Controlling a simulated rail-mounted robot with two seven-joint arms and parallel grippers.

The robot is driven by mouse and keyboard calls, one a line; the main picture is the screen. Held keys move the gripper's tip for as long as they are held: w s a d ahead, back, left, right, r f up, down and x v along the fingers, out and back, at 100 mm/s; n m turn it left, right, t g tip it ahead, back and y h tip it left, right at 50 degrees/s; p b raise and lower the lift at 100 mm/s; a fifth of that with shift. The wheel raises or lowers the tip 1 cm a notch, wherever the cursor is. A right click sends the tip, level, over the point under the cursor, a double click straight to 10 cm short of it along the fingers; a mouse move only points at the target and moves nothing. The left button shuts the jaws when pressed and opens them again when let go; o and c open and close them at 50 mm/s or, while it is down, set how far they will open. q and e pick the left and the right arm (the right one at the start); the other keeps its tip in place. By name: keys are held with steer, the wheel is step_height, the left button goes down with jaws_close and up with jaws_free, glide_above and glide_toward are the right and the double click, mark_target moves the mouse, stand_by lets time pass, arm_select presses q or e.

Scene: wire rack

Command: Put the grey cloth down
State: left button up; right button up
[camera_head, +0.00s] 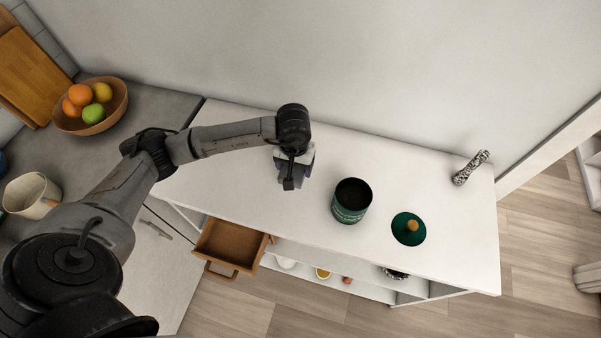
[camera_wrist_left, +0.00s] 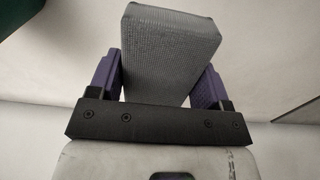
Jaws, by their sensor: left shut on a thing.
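The grey cloth (camera_wrist_left: 168,52) shows in the left wrist view as a thick, folded, textured block between the two purple finger pads of my left gripper (camera_wrist_left: 160,85). The gripper is shut on it. In the head view my left gripper (camera_head: 292,181) is over the left part of the white cabinet top (camera_head: 260,135), near the wall. The cloth is mostly hidden there behind the wrist and fingers. I cannot tell whether the cloth touches the top. My right gripper is in neither view.
A green canister (camera_head: 349,208) stands open right of the gripper, with a green lid (camera_head: 408,229) beside it. A wooden drawer (camera_head: 229,245) is pulled out below. A fruit bowl (camera_head: 91,117) and a cup (camera_head: 33,195) are at the left.

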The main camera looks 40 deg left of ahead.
mark_target(295, 174)
arm_select(q)
steer(key=shift+w+f, duration=0.1)
steer(key=shift+f, duration=2.25)
steer(key=shift+f, duration=0.15)
steer(key=o, duration=0.9)
steer(key=shift+o, duration=0.4)
step_height(295, 174, up, 12)
steer(key=shift+r, duration=0.15)
